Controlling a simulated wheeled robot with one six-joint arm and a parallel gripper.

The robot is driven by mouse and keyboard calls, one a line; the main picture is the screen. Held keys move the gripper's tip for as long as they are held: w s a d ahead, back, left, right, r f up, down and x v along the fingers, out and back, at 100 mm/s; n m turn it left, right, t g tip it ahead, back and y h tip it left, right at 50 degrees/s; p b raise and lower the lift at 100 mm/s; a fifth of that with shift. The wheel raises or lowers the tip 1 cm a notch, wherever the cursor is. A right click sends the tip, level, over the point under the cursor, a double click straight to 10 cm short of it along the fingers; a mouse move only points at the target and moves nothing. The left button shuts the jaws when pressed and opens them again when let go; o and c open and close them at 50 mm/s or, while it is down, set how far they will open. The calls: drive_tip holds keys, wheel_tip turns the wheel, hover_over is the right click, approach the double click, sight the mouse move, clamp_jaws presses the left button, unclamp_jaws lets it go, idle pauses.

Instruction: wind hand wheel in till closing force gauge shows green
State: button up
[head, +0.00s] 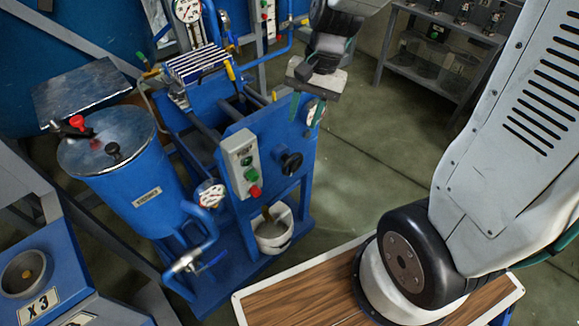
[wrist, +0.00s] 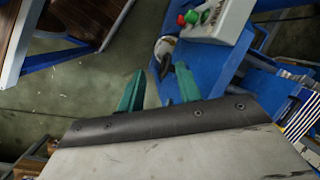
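A control box (head: 241,163) with green and red buttons is left of the wheel. A white bucket (head: 274,230) stands below. Another gauge (head: 210,194) and a blue vessel (head: 130,175) are at left. The floor (head: 370,160) to the right is clear; a shelf (head: 440,60) stands behind.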

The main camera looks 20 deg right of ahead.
sight(289, 175)
drive_tip(key=w+f+m, duration=0.2)
drive_tip(key=f, duration=0.3)
drive_tip(key=w+f+m, duration=0.2)
drive_tip(key=f, duration=0.4)
drive_tip(key=w+d+f+m+y, duration=0.1)
drive_tip(key=w+f+m, duration=0.1)
drive_tip(key=f, duration=0.3)
drive_tip(key=shift+f+m+g, duration=0.35)
drive_tip(key=shift+m+g, duration=0.05)
drive_tip(key=x, duration=0.7)
drive_tip(key=shift+a+f, duration=0.1)
drive_tip(key=shift+f, duration=0.25)
drive_tip(key=shift+c, duration=0.3)
clamp_jaws()
